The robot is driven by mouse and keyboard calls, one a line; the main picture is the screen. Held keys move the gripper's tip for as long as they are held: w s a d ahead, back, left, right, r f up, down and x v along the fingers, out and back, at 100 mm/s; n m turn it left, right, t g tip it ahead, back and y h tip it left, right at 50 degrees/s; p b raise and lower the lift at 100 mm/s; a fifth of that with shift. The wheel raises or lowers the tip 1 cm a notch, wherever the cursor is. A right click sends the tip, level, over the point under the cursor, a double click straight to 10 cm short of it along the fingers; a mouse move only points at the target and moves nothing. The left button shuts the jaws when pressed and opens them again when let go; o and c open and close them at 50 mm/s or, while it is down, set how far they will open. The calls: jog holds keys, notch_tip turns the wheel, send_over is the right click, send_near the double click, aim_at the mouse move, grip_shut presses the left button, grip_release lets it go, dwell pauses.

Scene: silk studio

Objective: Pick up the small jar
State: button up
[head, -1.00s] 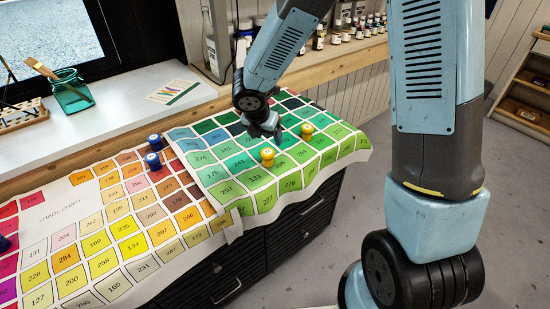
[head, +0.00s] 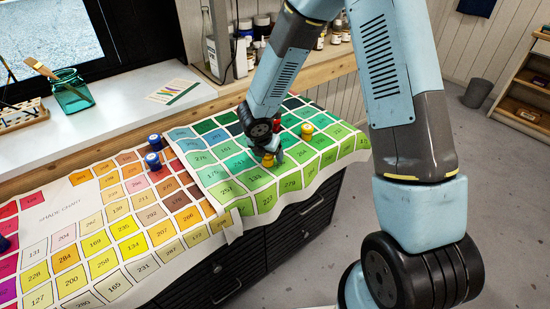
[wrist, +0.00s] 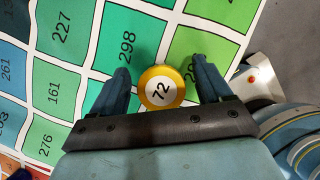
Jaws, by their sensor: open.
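A small yellow jar (head: 268,160) with a round pale top stands on the green part of the colour chart (head: 328,160). In the wrist view the yellow jar (wrist: 161,88) shows its top with the number 72. My gripper (wrist: 160,72) is open, with one finger on each side of this jar; I see gaps on both sides. In the head view my gripper (head: 267,151) is down at the jar and partly covers it.
Another yellow jar (head: 307,131) stands to the right and a red piece (head: 276,126) just behind my gripper. A glass jar with brushes (head: 70,92) is on the sill. Bottles line the back shelf.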

jog(key=shift+w+d+f, duration=0.1)
jog(key=shift+w+f, duration=0.1)
jog(key=shift+f, duration=0.3)
jog(key=c, duration=1.1)
